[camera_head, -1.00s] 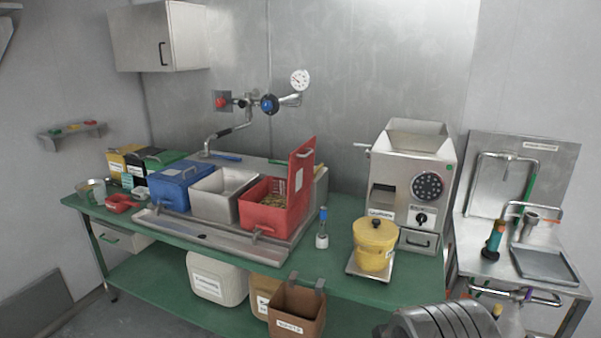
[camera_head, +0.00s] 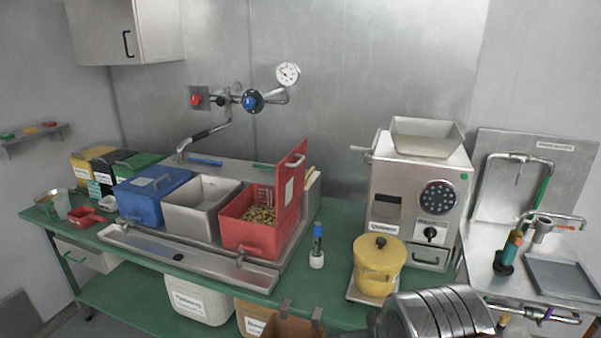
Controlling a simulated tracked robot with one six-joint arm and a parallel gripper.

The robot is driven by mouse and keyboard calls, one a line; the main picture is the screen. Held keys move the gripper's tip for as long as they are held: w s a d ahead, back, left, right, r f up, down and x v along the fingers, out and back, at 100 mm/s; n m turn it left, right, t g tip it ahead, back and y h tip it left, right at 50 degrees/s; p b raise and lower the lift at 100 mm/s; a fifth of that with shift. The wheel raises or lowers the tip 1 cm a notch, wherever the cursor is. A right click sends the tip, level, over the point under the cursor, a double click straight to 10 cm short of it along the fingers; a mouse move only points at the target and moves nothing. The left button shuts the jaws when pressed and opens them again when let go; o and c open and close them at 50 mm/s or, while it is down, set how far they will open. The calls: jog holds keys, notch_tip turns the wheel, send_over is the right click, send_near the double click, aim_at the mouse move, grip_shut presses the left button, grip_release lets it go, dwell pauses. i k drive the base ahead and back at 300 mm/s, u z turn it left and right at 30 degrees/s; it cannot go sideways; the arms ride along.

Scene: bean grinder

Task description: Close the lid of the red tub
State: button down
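The red tub (camera_head: 250,238) stands at the right end of a metal tray unit on the green bench. It holds tan bean-like pieces. Its red lid (camera_head: 290,197) stands upright, open, along the tub's right side, with a small handle at its top edge. A ribbed metal part (camera_head: 437,315) at the bottom right edge of the view seems to be part of my own arm. My gripper's fingers do not show, so I cannot see if they are open or shut.
Left of the red tub are an open steel tub (camera_head: 202,205) and a closed blue tub (camera_head: 152,200). A blue-capped bottle (camera_head: 317,247), a yellow pot (camera_head: 379,262) and a steel grinder (camera_head: 417,190) stand to the right. A tap pipe (camera_head: 207,131) hangs behind.

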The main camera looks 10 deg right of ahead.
aim_at(290, 171)
jog(key=i, duration=0.4)
jog(key=u, duration=0.05)
jog(key=k, duration=1.35)
jog(key=z, duration=0.1)
jog(key=i, duration=1.15)
jog(key=u, duration=0.75)
jog(key=i, duration=0.65)
jog(key=u, duration=0.45)
